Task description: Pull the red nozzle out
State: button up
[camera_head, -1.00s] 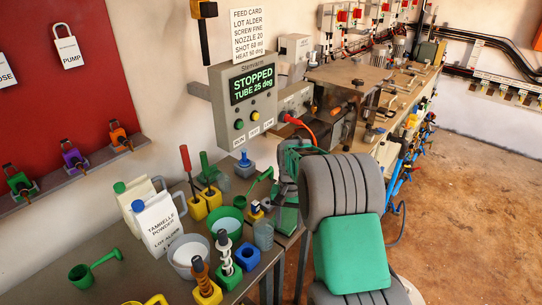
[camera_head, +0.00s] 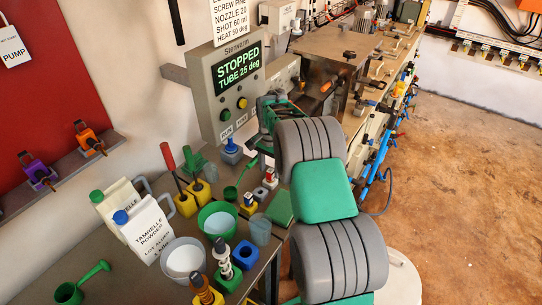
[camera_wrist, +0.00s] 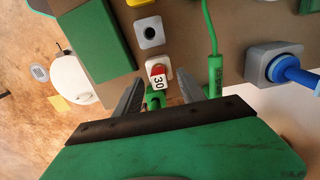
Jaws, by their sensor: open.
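The red nozzle (camera_wrist: 158,71), with a white label reading 30, stands in a small pale block (camera_wrist: 151,61) in the wrist view. It also shows as a small red and white piece (camera_head: 270,175) on the bench in the head view. My gripper (camera_wrist: 158,82) is open, with one grey finger on each side of the nozzle in the picture. I cannot tell whether the fingers touch it or how far above it they are. A small green part (camera_wrist: 155,98) shows between the fingers, just below the label.
A grey block with a dark hole (camera_wrist: 150,33) stands beside the pale block. A green-handled tool (camera_wrist: 214,65) lies close to the right finger. A blue handle in a grey block (camera_wrist: 262,64) is further right, and a green slab (camera_wrist: 95,40) is left. Jugs (camera_head: 150,230) and buckets crowd the bench.

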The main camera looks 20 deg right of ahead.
jog(key=shift+f, duration=1.1)
jog(key=shift+d, duration=0.1)
grip_shut()
